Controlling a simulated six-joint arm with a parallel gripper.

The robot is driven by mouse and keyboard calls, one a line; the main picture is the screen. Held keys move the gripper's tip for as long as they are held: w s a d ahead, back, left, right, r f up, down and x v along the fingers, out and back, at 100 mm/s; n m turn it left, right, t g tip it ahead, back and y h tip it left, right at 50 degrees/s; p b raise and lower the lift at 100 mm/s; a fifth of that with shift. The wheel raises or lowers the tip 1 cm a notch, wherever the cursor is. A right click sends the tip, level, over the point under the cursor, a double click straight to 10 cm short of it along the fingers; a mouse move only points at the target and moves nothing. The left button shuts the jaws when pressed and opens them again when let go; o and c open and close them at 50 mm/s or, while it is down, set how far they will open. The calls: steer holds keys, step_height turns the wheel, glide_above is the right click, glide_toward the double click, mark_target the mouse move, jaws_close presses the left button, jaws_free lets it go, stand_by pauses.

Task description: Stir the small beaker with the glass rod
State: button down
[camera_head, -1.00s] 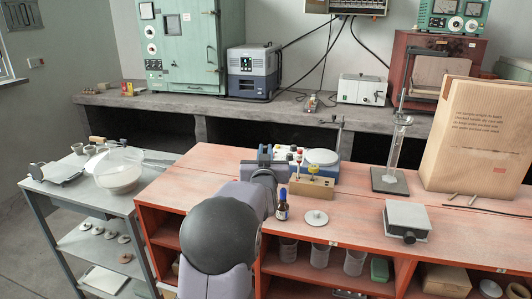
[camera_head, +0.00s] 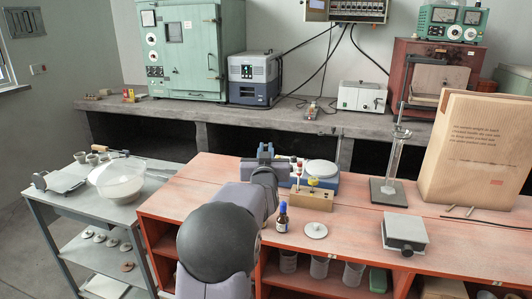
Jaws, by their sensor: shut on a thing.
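My gripper (camera_head: 265,153) is over the far side of the orange bench, left of the blue instrument with the round white plate. My own arm covers most of it from behind, so its fingertips and what they grip are hidden. I cannot make out the glass rod. I cannot identify the small beaker on the bench top either. Several glass beakers (camera_head: 320,267) stand on the shelf under the bench top.
On the orange bench (camera_head: 345,226) are a dark bottle (camera_head: 282,218), a pale disc (camera_head: 316,230), a wooden block (camera_head: 312,200), a glass cylinder (camera_head: 394,158), a grey box (camera_head: 405,232) and a tall carton (camera_head: 478,150). A cart with a clear bowl (camera_head: 121,182) stands left.

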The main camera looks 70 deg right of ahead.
steer(key=shift+r+p, duration=1.6)
steer(key=shift+r, duration=1)
steer(key=shift+w, duration=0.1)
